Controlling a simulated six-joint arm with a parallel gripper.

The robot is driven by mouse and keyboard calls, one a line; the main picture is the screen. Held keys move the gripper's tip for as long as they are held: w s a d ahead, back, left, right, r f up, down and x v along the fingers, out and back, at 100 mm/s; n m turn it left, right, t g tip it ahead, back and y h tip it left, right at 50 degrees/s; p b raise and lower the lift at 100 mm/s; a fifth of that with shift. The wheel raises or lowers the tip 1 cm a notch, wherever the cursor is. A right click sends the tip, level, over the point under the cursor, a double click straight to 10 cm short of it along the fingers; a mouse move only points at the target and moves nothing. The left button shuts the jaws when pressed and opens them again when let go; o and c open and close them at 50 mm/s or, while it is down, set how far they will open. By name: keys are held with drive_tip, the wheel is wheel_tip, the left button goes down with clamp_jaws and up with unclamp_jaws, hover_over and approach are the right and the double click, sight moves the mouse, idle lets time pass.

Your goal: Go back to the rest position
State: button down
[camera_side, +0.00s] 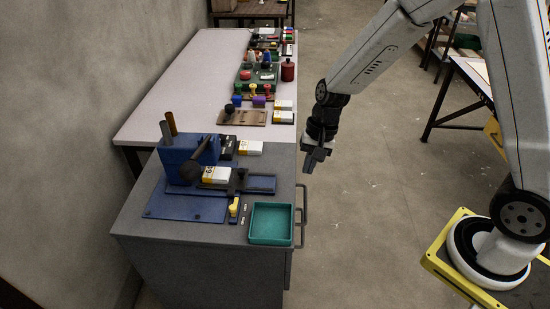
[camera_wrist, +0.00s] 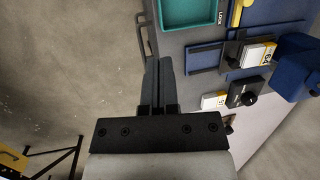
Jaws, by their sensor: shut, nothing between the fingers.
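My gripper (camera_side: 316,158) hangs in the air just right of the grey cabinet's edge, pointing down, in the side view. In the wrist view my gripper (camera_wrist: 159,62) has its two fingers together, with nothing between them. The fingers are over the floor beside the cabinet edge and touch nothing. No cloth can be made out in either view.
The grey cabinet (camera_side: 140,222) bears a teal tray (camera_side: 270,224), a blue fixture (camera_side: 186,160) and white-yellow boxes (camera_side: 216,174). A side handle (camera_side: 303,215) sticks out below my gripper. A pale table (camera_side: 170,105) with small items stands behind. The floor (camera_side: 370,230) between is clear.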

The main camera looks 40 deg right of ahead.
drive_tip(key=s+d+r+n+t+h, duration=0.1)
drive_tip(key=s+d+r+n, duration=0.1)
drive_tip(key=s+n, duration=0.2)
drive_tip(key=s+d+r+n+t+h, duration=0.1)
drive_tip(key=s+d+r+n+h, duration=0.1)
drive_tip(key=s+n, duration=0.2)
drive_tip(key=shift+s+r+n, duration=0.25)
drive_tip(key=shift+s+n, duration=0.05)
drive_tip(key=shift+s, duration=0.7)
drive_tip(key=shift+w, duration=0.1)
